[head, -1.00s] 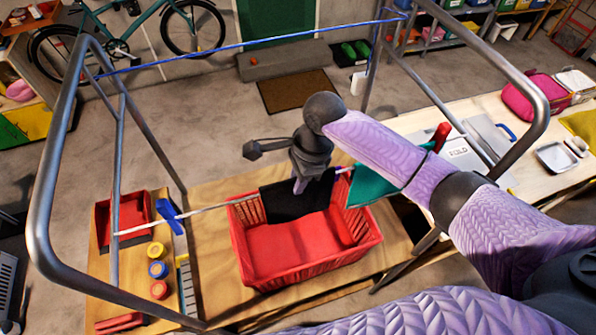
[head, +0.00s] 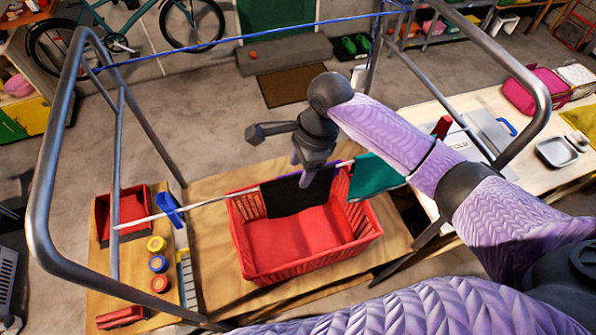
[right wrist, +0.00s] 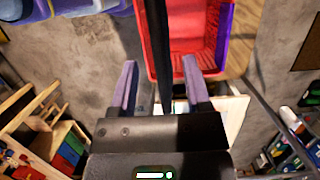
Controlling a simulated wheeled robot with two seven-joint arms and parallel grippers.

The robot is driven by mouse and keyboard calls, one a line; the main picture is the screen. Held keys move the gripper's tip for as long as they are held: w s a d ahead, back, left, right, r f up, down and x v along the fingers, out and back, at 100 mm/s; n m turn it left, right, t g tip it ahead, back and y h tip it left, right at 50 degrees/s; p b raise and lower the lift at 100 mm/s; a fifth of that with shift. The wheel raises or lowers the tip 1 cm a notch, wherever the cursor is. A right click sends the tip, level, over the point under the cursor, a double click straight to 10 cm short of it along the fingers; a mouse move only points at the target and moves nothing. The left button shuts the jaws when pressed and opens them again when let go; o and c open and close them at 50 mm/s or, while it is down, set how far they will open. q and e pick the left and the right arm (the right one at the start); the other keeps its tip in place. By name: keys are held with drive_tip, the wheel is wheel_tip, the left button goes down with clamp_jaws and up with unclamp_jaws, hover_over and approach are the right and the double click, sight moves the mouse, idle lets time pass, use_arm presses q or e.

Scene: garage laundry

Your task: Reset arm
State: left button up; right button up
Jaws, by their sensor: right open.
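My right arm comes in from the right in the head view. Its gripper (head: 306,179) is open and sits over the drying rod, at the upper part of a black cloth (head: 296,197). In the right wrist view the two purple fingers of the gripper (right wrist: 160,75) are apart, with a dark strip between and beyond them. I cannot tell whether the fingers touch the cloth. A teal cloth (head: 375,179) hangs to the right on the same line. My left gripper is not in view.
A red basket (head: 290,268) stands on the wooden table (head: 215,275) under the cloths; it also shows in the right wrist view (right wrist: 217,75). The metal frame (head: 50,190) surrounds the area. A red bin (head: 130,208) and several colored lids stand left.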

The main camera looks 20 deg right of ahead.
drive_tip(key=v, duration=0.7)
drive_tip(key=shift+d+r, duration=0.1)
drive_tip(key=shift+r, duration=0.1)
drive_tip(key=s+a+f+n+t, duration=0.2)
drive_tip(key=s+a+f+n, duration=0.2)
drive_tip(key=s+f+n, duration=0.55)
drive_tip(key=s+d+f+n+t+h+b, duration=0.25)
drive_tip(key=s+d+n, duration=0.35)
drive_tip(key=s+n, duration=0.3)
wheel_tip(320, 180, down, 36)
drive_tip(key=s+n+g+b, duration=0.1)
drive_tip(key=g+b, duration=0.1)
drive_tip(key=b, duration=1.6)
drive_tip(key=s+d+f+b, duration=0.1)
drive_tip(key=s+f+b, duration=0.3)
drive_tip(key=f, duration=0.5)
drive_tip(key=s+d+f+g+b, duration=0.1)
drive_tip(key=s+f+b, duration=0.4)
drive_tip(key=f, duration=0.4)
drive_tip(key=s+d+f+g+b, duration=0.1)
drive_tip(key=s+f+b, duration=0.4)
drive_tip(key=f+b, duration=0.2)
wheel_tip(320, 180, down, 2)
drive_tip(key=shift+s+f+n, duration=0.15)
drive_tip(key=shift+s+n, duration=0.1)
drive_tip(key=shift+n, duration=0.1)
